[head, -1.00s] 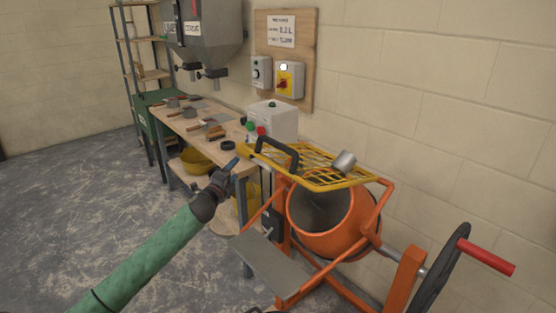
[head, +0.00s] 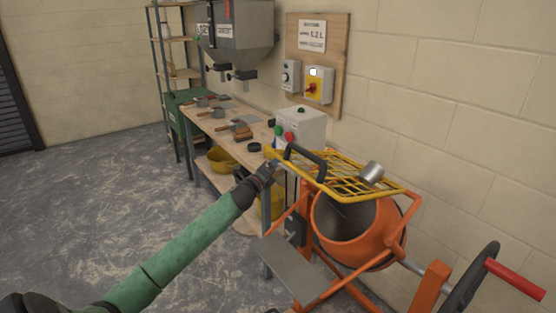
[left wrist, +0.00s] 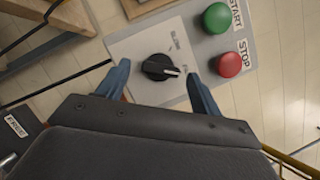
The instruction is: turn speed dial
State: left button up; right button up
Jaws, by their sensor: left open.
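The black speed dial (left wrist: 158,66) sits on a pale plate on the grey control box (left wrist: 225,22), with its white pointer mark toward the right in the left wrist view. Slanted lettering on the plate includes "SLOW". My left gripper (left wrist: 158,72) is open, its blue fingertips on either side of the dial with gaps; I cannot tell how far they are from the plate. In the head view, my left gripper (head: 270,164) is in front of the control box (head: 305,125), and I cannot make out the dial there. My right gripper is not in view.
A green START button (left wrist: 216,17) and red STOP button (left wrist: 229,64) sit beside the dial. The orange mixer (head: 350,230) with its yellow grate (head: 345,180) stands right of the gripper. The workbench (head: 225,120) holds tools. A wall board (head: 333,50) carries switches.

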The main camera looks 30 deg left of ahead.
pick_arm(q)
jog(key=shift+x, duration=0.85)
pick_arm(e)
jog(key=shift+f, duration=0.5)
pick_arm(q)
jog(key=shift+c, duration=0.4)
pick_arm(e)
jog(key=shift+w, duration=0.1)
pick_arm(q)
jog(key=c, duration=0.9)
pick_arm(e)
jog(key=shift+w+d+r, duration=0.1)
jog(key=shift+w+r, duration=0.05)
